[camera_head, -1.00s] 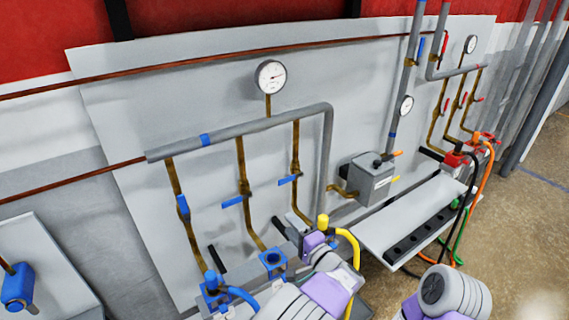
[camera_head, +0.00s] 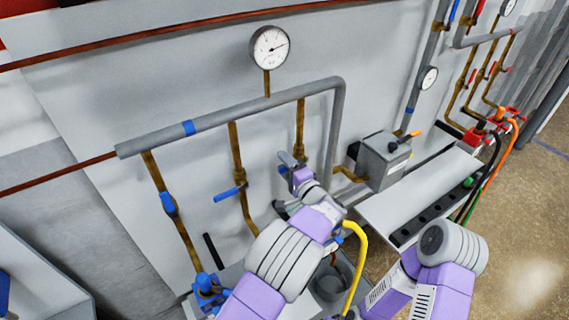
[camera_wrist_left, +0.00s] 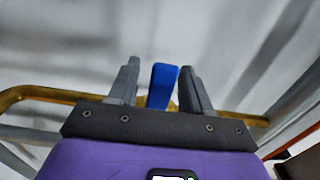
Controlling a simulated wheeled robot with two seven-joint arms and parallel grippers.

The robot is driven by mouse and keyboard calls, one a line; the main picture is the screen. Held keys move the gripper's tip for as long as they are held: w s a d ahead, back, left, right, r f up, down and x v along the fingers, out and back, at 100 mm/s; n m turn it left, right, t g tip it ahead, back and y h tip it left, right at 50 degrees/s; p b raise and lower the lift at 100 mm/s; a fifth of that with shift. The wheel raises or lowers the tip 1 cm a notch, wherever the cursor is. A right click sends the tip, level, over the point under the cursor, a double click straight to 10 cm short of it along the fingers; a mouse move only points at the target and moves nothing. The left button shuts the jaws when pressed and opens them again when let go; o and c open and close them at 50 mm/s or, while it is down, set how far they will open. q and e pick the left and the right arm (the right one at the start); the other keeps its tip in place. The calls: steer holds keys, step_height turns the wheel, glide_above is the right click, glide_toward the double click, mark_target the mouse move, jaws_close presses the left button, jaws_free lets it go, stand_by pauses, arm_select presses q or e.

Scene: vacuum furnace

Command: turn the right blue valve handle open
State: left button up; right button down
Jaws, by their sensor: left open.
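The right blue valve handle (camera_head: 283,169) is on the rightmost of three brass pipes below the grey manifold. Only a small blue part of it shows in the head view, behind my left gripper (camera_head: 292,160). In the left wrist view, the blue handle (camera_wrist_left: 162,86) stands between the two open fingers of my left gripper (camera_wrist_left: 160,66), closer to the right finger, with a gap on the left. My right arm shows at the lower right of the head view, but its gripper is not visible.
The middle blue handle (camera_head: 228,193) sticks out across its pipe; the left blue handle (camera_head: 168,203) lies along its pipe. A round gauge (camera_head: 270,47) is above the manifold (camera_head: 225,119). A grey box (camera_head: 384,161) and a yellow hose (camera_head: 357,262) are to the right.

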arm_select(q)
steer(key=shift+w+a, duration=0.1)
steer(key=shift+w, duration=0.1)
steer(key=shift+c, duration=0.5)
jaws_close()
steer(key=shift+r, duration=0.15)
steer(key=shift+w+d+r+m+p, duration=0.15)
steer(key=shift+r+m+p, duration=0.45)
steer(key=shift+m, duration=0.55)
steer(key=shift+w+d+r+m+p, duration=0.15)
steer(key=shift+r+m+p, duration=0.4)
steer(key=shift+m, duration=0.65)
steer(key=shift+w+d+r+m+p, duration=0.1)
steer(key=shift+d+r+m+p, duration=0.1)
steer(key=shift+r+m+p, duration=0.7)
steer(key=shift+f+m+b, duration=0.3)
steer(key=shift+m, duration=0.05)
